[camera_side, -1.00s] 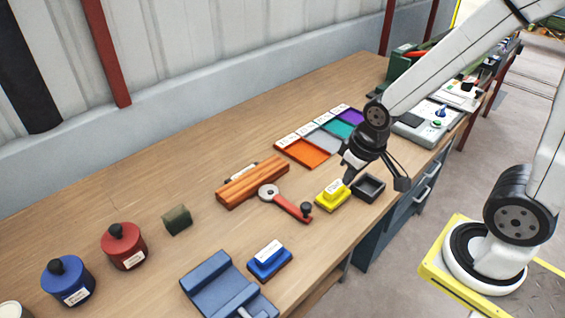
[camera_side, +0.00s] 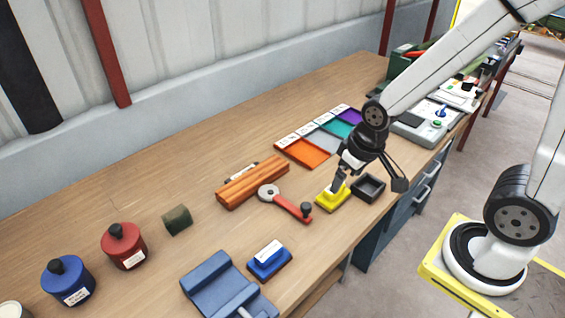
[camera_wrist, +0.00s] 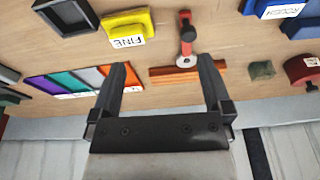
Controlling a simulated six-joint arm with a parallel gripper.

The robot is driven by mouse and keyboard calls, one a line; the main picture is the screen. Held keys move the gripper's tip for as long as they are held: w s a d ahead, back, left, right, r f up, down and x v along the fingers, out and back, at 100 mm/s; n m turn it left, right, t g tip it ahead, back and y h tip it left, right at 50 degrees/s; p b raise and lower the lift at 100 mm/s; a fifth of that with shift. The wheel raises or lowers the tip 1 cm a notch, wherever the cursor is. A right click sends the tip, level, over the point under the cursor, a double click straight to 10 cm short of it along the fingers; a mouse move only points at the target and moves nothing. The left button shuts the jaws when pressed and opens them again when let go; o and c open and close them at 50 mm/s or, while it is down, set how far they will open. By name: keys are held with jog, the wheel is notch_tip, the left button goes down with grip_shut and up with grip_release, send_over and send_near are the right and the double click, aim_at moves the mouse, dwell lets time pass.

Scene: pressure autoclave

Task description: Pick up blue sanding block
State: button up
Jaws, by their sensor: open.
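The blue sanding block (camera_side: 269,260) lies on the workbench near its front edge, just right of a larger blue vise-like piece. It has a white label on top. In the wrist view the blue block (camera_wrist: 275,8) is at the top right, cut by the frame edge, with a label that seems to read "ROUGH". My gripper (camera_side: 337,186) is above the yellow block, well to the right of the blue block in the side view. In the wrist view my gripper (camera_wrist: 165,78) has its two fingers wide apart with nothing between them.
A yellow block (camera_side: 333,196) labelled "FINE" (camera_wrist: 128,28) is close under my gripper, beside a small dark tray (camera_side: 369,188). A red-handled tool (camera_side: 288,203) and an orange wooden piece (camera_side: 252,183) lie between it and the blue block. Coloured trays (camera_side: 302,152) are behind.

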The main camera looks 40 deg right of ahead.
jog(key=w+a+f+m+g+y, duration=0.2)
jog(key=w+a+f+m, duration=0.15)
jog(key=a+m, duration=0.5)
jog(key=m+y, duration=0.3)
jog(key=m, duration=0.6)
send_over(269, 251)
jog(key=d, duration=0.2)
notch_tip(269, 251, down, 4)
jog(key=shift+r+g, duration=0.25)
jog(key=shift+g, duration=0.05)
jog(key=shift+a+f+h, duration=0.15)
jog(key=shift+a+f, duration=0.1)
jog(key=shift+f, duration=0.35)
jog(key=shift+a+f+h, duration=0.15)
jog(key=shift+a+f, duration=0.1)
jog(key=shift+f, duration=0.35)
jog(key=shift+x, duration=2.6)
jog(key=shift+d, duration=0.1)
jog(key=c, duration=1.1)
